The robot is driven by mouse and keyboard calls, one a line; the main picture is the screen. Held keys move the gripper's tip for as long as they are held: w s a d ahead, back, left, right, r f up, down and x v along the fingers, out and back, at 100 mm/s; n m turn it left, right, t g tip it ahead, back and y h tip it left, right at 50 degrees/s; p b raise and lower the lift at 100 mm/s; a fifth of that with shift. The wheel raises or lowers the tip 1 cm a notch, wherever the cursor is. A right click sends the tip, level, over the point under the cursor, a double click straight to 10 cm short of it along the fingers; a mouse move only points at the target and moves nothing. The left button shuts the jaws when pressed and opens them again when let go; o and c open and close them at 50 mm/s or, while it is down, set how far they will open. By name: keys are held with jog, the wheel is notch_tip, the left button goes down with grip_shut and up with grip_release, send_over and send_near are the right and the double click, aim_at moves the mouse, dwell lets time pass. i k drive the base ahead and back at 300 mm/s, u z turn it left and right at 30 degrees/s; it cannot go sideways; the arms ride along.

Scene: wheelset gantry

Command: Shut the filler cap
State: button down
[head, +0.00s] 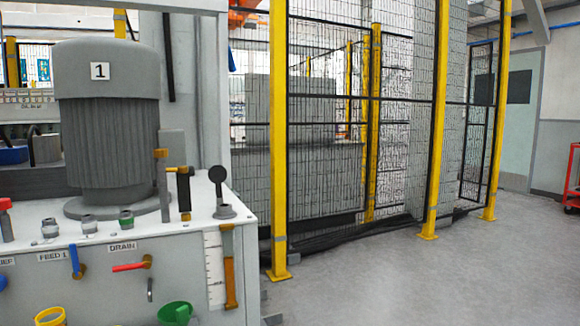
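The filler cap (217,175) looks like a round black lid in the head view. It stands raised on a thin upright piece above a short grey filler neck (225,211), at the right end of the white tank top. The lid is apart from the mouth of the neck, so it stands open. My gripper is not in this view.
A grey motor (107,130) marked 1 stands left of the neck. A black-handled brass fitting (183,193) is close by on the left. The front has a red DRAIN lever (130,267) and a level gauge (228,268). Open floor (390,285) lies right, before yellow-posted fencing (440,120).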

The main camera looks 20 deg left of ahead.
aim_at(218, 175)
jog(key=z, duration=0.35)
jog(key=i, duration=1.7)
jog(key=u, duration=0.45)
jog(key=i, duration=0.9)
jog(key=u, duration=1.5)
jog(key=i, duration=0.65)
jog(key=u, duration=0.55)
